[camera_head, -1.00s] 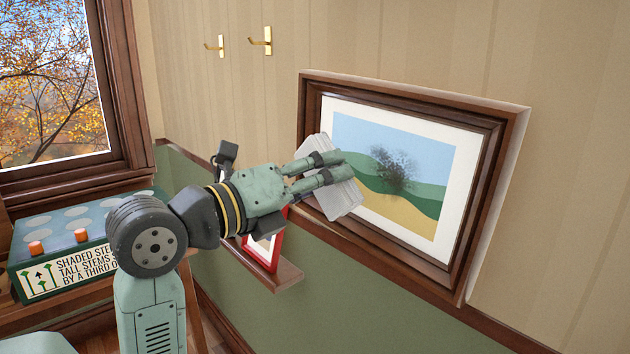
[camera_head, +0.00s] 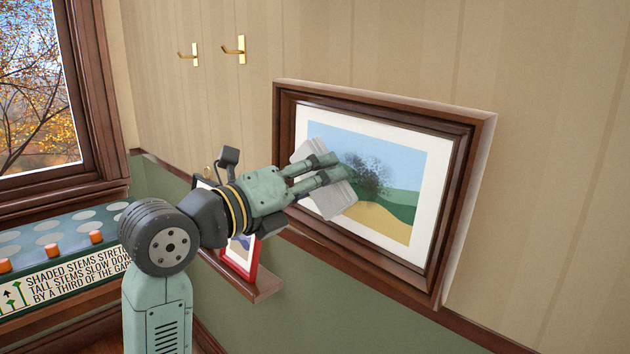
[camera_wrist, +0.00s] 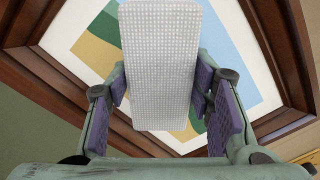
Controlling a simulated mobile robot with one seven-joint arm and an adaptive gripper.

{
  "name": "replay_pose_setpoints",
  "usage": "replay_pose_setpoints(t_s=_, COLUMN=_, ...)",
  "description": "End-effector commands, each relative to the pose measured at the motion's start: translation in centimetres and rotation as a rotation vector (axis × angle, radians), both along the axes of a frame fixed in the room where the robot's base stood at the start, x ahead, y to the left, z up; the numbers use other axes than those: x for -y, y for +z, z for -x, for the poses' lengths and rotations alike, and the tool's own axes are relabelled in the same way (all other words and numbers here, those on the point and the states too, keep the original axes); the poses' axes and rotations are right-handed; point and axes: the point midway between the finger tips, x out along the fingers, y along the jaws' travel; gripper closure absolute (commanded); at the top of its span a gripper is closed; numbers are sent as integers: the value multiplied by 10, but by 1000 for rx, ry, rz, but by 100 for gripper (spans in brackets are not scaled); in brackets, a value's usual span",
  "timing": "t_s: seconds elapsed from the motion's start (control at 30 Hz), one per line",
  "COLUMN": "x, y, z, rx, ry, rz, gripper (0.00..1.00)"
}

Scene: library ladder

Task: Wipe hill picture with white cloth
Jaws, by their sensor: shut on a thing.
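The hill picture (camera_head: 395,218) hangs on the wall in a dark wood frame, with blue sky, green hills and yellow ground. A dark sooty smudge (camera_head: 368,176) lies on its middle. My gripper (camera_head: 328,170) is shut on the white cloth (camera_head: 338,200), a folded, textured pad. The cloth is in front of the left part of the picture, its right edge close to the smudge. Whether it touches the surface I cannot tell. In the wrist view the cloth (camera_wrist: 160,65) sits between the two purple-padded fingers and hides the picture's middle.
Two brass hooks (camera_head: 235,50) are on the wall at upper left. A small red-framed picture (camera_head: 240,262) stands on a narrow ledge (camera_head: 262,288) below my gripper. A green box with orange pegs and printed text (camera_head: 65,255) is at left, under the window.

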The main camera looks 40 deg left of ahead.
Motion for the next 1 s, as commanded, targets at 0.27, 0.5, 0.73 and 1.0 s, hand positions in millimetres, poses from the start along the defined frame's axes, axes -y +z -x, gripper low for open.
replay_pose_setpoints(t_s=0.27, x=0, y=0, z=-2, rx=0, ry=0, rz=0, gripper=75)
replay_pose_setpoints(t_s=0.5, x=1, y=0, z=-7, rx=1, ry=-1, rz=0, gripper=75)
replay_pose_setpoints(t_s=0.73, x=1, y=0, z=-11, rx=0, ry=0, rz=0, gripper=75)
replay_pose_setpoints(t_s=1.0, x=1, y=0, z=-17, rx=-1, ry=-1, rz=0, gripper=75)
